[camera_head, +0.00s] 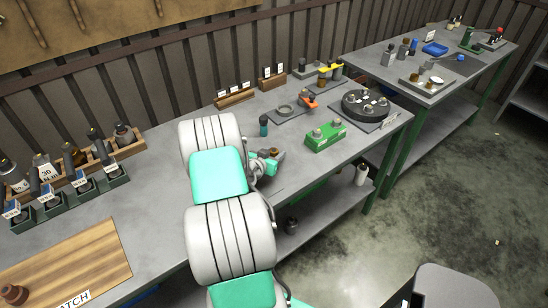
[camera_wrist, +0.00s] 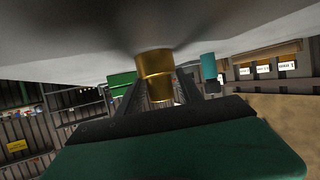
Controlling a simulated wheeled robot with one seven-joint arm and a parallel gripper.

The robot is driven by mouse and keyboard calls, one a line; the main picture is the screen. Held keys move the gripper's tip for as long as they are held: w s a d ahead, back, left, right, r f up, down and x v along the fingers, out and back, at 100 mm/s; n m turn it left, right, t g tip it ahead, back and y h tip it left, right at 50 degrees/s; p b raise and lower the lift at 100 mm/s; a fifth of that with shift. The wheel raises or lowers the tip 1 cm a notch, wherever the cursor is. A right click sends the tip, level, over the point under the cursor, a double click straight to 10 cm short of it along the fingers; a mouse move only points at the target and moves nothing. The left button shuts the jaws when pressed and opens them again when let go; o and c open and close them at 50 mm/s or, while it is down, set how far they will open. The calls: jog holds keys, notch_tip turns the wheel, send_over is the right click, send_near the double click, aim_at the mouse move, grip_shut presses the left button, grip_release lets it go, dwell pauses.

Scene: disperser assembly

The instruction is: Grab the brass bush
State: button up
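The brass bush (camera_wrist: 155,72) is a short gold cylinder in the wrist view, between the two dark fingers of my gripper (camera_wrist: 160,84). One finger is on each side of it and close to its sides. I cannot tell whether they touch it. One end of the bush is at the grey table surface, which fills the top of the wrist view. In the head view my gripper (camera_head: 268,160) is low over the table, with the small brownish bush (camera_head: 278,154) at its far end. My arm hides part of the table there.
A teal-topped bottle (camera_head: 263,126) stands just behind my gripper. A green block (camera_head: 325,135) lies to its right, with a round black fixture (camera_head: 366,104) beyond. Wooden racks and green holders fill the table's left. Grey table is bare in front of the green block.

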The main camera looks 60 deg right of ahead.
jog(key=shift+s+a+f, duration=0.1)
grip_shut()
dwell(0.6)
